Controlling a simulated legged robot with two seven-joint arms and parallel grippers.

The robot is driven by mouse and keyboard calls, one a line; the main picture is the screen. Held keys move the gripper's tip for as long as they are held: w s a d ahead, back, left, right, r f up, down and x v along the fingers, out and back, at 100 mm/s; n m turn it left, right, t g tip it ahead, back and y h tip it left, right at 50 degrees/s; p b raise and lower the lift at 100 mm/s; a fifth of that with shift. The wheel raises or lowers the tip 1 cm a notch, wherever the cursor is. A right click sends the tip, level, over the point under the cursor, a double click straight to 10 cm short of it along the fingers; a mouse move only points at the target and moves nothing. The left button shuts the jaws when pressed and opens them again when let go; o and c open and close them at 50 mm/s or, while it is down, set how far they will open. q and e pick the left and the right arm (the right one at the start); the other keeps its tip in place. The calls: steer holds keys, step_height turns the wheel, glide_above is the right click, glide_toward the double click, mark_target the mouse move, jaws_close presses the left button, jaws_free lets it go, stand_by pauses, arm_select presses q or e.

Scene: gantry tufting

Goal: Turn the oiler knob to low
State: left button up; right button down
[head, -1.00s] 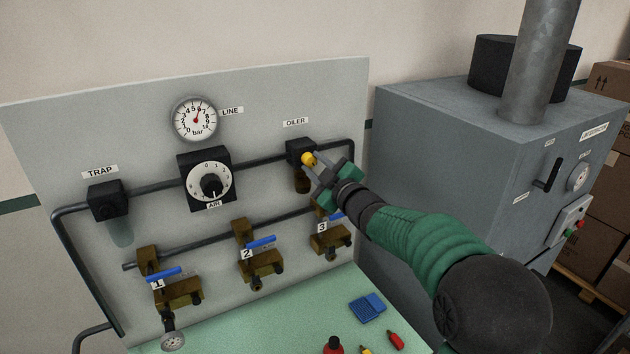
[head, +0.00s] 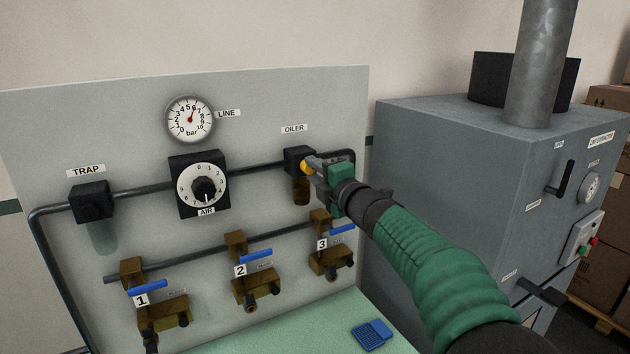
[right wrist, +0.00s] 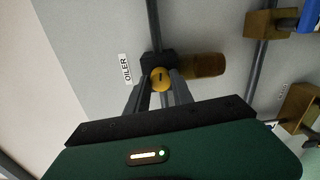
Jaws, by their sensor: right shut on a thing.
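The oiler (head: 299,158) is a black block with an amber bowl (head: 301,191) under it, on the grey panel below the OILER label. Its yellow knob (head: 308,167) sticks out from the front. My right gripper (head: 312,167) is at the knob, shut on it. In the right wrist view the yellow knob (right wrist: 160,79) shows a dark mark on its face and lies between the fingertips (right wrist: 161,88). The oiler's markings for low are not readable. My left gripper is not in view.
The AIR dial (head: 203,186) and LINE gauge (head: 190,119) are left of the oiler. Valves with blue levers, such as valve 3 (head: 329,252), sit below. A grey cabinet (head: 440,170) stands at right. A blue item (head: 371,335) lies on the green bench.

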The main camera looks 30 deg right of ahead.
steer(key=shift+f+n+b, duration=0.35)
steer(key=shift+f+n, duration=0.1)
steer(key=shift+n, duration=0.25)
steer(key=c, duration=1.2)
jaws_free()
steer(key=shift+r, duration=0.1)
steer(key=shift+o, duration=0.5)
steer(key=shift+r, duration=0.2)
steer(key=s+b, duration=0.2)
steer(key=s, duration=1.4)
steer(key=shift+s, duration=0.3)
